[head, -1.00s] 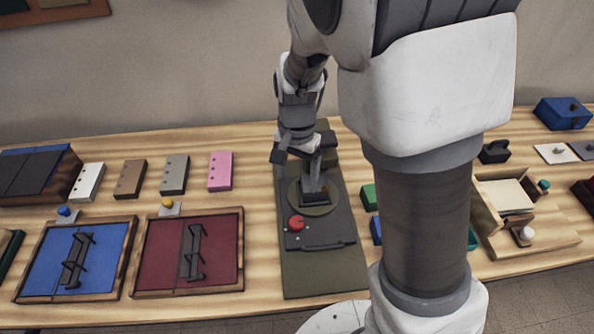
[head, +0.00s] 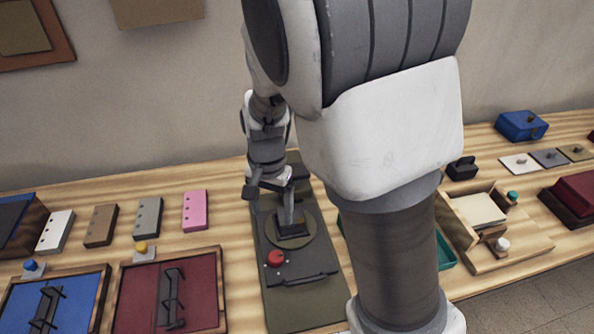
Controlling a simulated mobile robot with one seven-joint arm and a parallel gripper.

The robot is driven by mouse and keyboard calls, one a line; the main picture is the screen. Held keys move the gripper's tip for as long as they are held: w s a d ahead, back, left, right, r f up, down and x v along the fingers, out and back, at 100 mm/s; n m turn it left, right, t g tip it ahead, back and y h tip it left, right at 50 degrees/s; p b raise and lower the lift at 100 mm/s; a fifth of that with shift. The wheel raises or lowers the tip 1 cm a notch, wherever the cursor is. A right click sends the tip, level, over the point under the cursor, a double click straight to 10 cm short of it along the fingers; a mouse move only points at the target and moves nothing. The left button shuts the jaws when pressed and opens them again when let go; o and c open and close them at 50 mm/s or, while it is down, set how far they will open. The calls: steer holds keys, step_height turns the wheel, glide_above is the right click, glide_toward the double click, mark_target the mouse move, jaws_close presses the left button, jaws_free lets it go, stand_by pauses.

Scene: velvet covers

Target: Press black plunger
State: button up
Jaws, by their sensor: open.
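My gripper (head: 268,190) is open above the device's far left part, close to the post. Whether it touches the post I cannot tell. I cannot make out for certain which part is the black plunger. A black block with a raised handle (head: 462,168) stands apart at the right, behind my arm's column.
Blue (head: 20,308) and red (head: 140,296) framed panels lie at the left, with white, brown, grey and pink blocks (head: 195,211) behind them. A wooden box with a white knob (head: 502,245) stands at the right. My arm hides part of the table.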

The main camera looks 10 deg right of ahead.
stand_by(0.3)
steer(key=shift+c, duration=1.1)
steer(key=w+d+r+m, duration=0.1)
steer(key=w+r, duration=0.1)
steer(key=w+d+r+m+p, duration=0.1)
steer(key=w+r, duration=0.1)
steer(key=w+d+r+m, duration=0.1)
steer(key=w+r+m, duration=0.1)
steer(key=shift+p, duration=0.4)
steer(key=c, duration=1)
steer(key=w+d+r+m, duration=0.2)
steer(key=r, duration=0.1)
steer(key=w+d+r+m+p, duration=0.1)
steer(key=w+d+r+m, duration=0.1)
steer(key=r, duration=0.1)
steer(key=w+d+r+m, duration=0.2)
steer(key=r+m, duration=0.1)
steer(key=shift+w+r+p, duration=0.2)
steer(key=shift+r+p, duration=0.05)
steer(key=shift+p, duration=0.15)
jaws_close()
steer(key=shift+a, duration=0.1)
